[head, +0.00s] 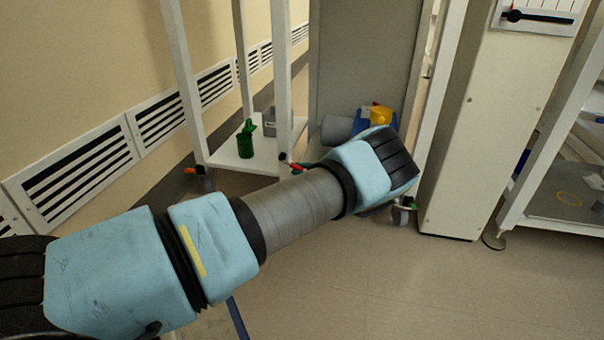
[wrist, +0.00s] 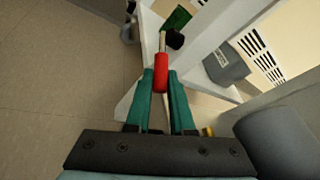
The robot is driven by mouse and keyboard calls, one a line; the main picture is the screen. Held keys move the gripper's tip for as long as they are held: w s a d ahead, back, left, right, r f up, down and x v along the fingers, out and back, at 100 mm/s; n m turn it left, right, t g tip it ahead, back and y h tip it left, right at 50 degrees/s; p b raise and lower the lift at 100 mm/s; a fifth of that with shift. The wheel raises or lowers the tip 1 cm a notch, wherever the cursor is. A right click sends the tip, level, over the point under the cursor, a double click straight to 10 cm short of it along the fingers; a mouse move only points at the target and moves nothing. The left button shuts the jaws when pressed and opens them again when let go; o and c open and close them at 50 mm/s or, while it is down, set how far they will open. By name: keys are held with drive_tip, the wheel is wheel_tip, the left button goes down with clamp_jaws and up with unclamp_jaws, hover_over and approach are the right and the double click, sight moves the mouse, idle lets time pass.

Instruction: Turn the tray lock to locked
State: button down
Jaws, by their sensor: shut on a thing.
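A lever with a red grip (wrist: 161,73) and a pale metal rod shows in the wrist view, beside a white post of a rack; I take it to be the tray lock. My gripper (wrist: 161,78) has its two teal fingers closed on the red grip. In the head view a small part of the red grip (head: 297,166) shows at the foot of the white post, just past my wrist. A black knob (wrist: 175,40) sits near the rod's far end. My own wrist hides most of the gripper in the head view, and I cannot read any lock marking.
A grey cylinder (head: 336,130) and a blue bin (head: 361,124) lie behind my wrist. A cream cabinet (head: 480,140) stands at right. The front floor is clear.

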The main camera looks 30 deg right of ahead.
drive_tip(key=shift+a+f+y, duration=0.1)
drive_tip(key=shift+f+y, duration=0.15)
drive_tip(key=shift+y, duration=0.05)
idle(0.4)
drive_tip(key=c, duration=0.8)
unclamp_jaws()
drive_tip(key=shift+p+v, duration=1.45)
drive_tip(key=shift+v, duration=3.9)
drive_tip(key=shift+s+f, duration=0.1)
drive_tip(key=shift+f, duration=0.05)
